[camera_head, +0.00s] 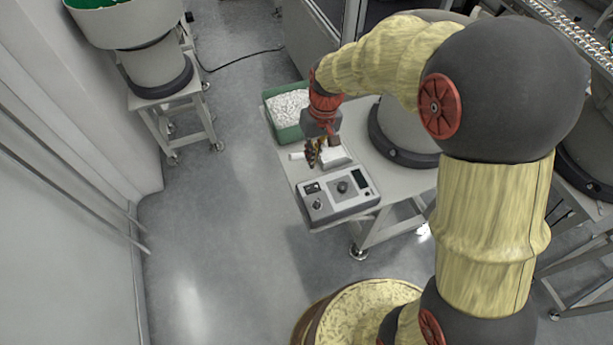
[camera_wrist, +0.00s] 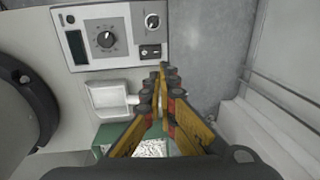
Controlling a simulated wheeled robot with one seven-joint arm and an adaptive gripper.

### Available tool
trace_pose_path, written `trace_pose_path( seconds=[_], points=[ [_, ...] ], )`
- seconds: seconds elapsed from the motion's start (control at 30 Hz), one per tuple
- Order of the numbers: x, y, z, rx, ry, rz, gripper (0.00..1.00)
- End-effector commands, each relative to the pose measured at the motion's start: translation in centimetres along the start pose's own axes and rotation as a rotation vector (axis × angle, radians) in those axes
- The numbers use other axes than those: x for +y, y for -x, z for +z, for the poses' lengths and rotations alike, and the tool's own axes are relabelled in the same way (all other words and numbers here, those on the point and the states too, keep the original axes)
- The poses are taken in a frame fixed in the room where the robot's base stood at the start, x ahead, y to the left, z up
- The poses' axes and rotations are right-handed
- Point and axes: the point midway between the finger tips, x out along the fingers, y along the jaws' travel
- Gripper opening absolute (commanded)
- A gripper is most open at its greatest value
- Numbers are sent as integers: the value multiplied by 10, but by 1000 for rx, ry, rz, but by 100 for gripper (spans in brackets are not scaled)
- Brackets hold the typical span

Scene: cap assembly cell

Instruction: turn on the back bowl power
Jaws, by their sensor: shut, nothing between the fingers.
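The control box (camera_head: 338,197) is a grey unit with a round knob, a small dark display and a black switch, at the front end of a light table. My gripper (camera_head: 312,162) is shut and empty above the table, just behind the box. In the wrist view my gripper's fingertips (camera_wrist: 165,70) meet just below and right of the switch. I cannot tell whether they touch anything.
A green bin of white parts (camera_head: 288,108) stands at the table's far end. A white scoop-like piece (camera_head: 337,156) lies between bin and box. A large grey bowl base (camera_head: 400,135) stands to the right. Open floor (camera_head: 215,230) lies to the left.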

Motion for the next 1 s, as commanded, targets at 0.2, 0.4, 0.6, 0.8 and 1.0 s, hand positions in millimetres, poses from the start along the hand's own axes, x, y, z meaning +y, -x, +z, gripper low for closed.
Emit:
trace_pose_path(
  seconds=[0.2,0.4,0.6,0.8,1.0],
  points=[
    [0,1,0,1,0,0,0],
    [0,-10,0,0,0,0,0],
    [0,-45,1,-3,0,0,0],
    [1,-85,1,-3,0,0,0],
    [0,-119,0,0,0,0,0]
  ],
)
